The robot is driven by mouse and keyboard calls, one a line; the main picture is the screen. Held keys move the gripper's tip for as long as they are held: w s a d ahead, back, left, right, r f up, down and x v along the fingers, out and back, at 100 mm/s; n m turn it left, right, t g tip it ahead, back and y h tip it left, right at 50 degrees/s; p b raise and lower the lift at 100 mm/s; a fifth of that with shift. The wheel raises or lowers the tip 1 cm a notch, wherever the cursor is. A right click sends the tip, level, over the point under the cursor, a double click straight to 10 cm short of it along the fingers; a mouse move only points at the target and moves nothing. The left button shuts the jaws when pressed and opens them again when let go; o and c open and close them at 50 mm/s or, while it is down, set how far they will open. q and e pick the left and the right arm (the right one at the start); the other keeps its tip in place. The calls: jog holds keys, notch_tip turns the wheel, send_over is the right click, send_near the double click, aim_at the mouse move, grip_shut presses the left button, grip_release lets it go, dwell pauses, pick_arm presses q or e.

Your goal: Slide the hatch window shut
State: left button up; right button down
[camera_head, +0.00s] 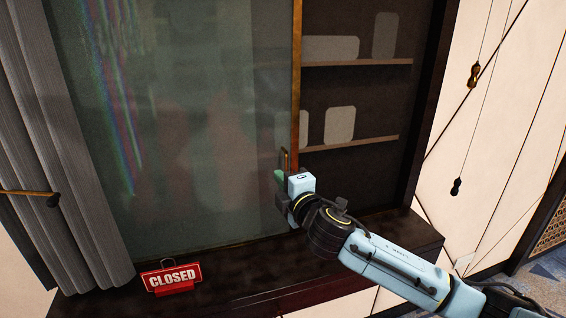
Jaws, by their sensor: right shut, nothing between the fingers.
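The hatch window (190,110) is a large greenish glass pane covering the left and middle of the dark frame. Its right edge is an upright brass strip (297,80). To the right of that strip the hatch stands open, with shelves showing. A small brass handle (286,158) sits low on the pane near the strip. My right gripper (280,184) is shut and empty, at the pane's lower right edge just below the handle. I cannot tell whether it touches the handle or the glass. My left gripper is out of view.
A red CLOSED sign (171,277) stands on the dark sill (250,285) at left. A grey curtain (60,150) hangs at the left side. Pale boxes sit on the shelves (350,145) inside. Cords with dark pulls (456,187) hang on the right wall.

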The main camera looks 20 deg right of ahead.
send_near(260, 155)
jog(key=w, duration=0.3)
jog(key=w+p, duration=0.1)
jog(key=w, duration=0.1)
jog(key=shift+w+a, duration=0.1)
jog(key=shift+a, duration=0.2)
jog(key=d, duration=0.1)
jog(key=s+d+p, duration=0.1)
jog(key=d, duration=0.1)
jog(key=shift+d, duration=0.5)
jog(key=shift+f, duration=0.1)
